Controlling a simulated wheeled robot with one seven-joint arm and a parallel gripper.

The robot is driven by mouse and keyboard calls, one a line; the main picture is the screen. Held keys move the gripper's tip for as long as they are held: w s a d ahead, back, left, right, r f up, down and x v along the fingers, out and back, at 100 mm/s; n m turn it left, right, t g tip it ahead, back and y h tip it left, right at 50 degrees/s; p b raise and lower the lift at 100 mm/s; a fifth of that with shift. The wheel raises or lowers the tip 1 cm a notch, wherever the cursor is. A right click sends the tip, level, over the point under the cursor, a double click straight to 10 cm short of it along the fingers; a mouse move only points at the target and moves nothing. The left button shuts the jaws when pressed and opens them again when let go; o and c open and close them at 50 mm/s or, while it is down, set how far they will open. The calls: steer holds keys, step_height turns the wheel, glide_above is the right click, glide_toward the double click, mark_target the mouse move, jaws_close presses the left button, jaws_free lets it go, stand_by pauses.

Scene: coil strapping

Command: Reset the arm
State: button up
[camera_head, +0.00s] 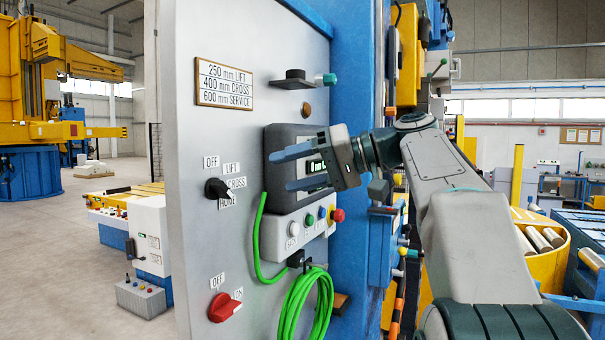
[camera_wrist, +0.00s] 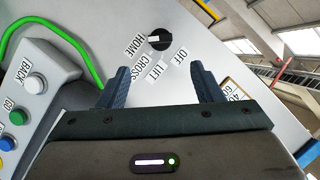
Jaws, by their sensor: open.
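My gripper (camera_head: 291,168) is in front of the grey control panel (camera_head: 232,130), its blue fingers pointing left. It is open and nothing shows between the fingers. In the wrist view my gripper (camera_wrist: 160,85) has its two fingers apart, with the black selector knob (camera_wrist: 160,39) beyond them. This knob (camera_head: 216,188) has labels OFF, LIFT, CROSS and HOME around it. The fingers are apart from the knob. My arm comes in from the lower right and partly hides the dark display box (camera_head: 285,140) on the panel.
Below the display, a button box (camera_head: 300,225) carries several coloured buttons. A red rotary switch (camera_head: 224,307) sits low on the panel. A coiled green cable (camera_head: 305,305) hangs at the lower right of the panel. A black bracket (camera_head: 296,80) juts out above. Floor at the left is open.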

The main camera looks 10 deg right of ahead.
steer(key=shift+v, duration=0.85)
steer(key=s+d+f+m+h, duration=0.1)
steer(key=s+f+h, duration=0.3)
steer(key=f, duration=0.9)
steer(key=s+d+f+m+g+h, duration=0.1)
steer(key=s+f+h, duration=0.4)
steer(key=s+f, duration=0.5)
steer(key=s+d+f+m+h, duration=0.1)
steer(key=s+f+h, duration=0.4)
steer(key=f, duration=1.3)
steer(key=shift+s+m+g, duration=0.4)
steer(key=shift+s+m, duration=0.1)
steer(key=shift+s, duration=0.75)
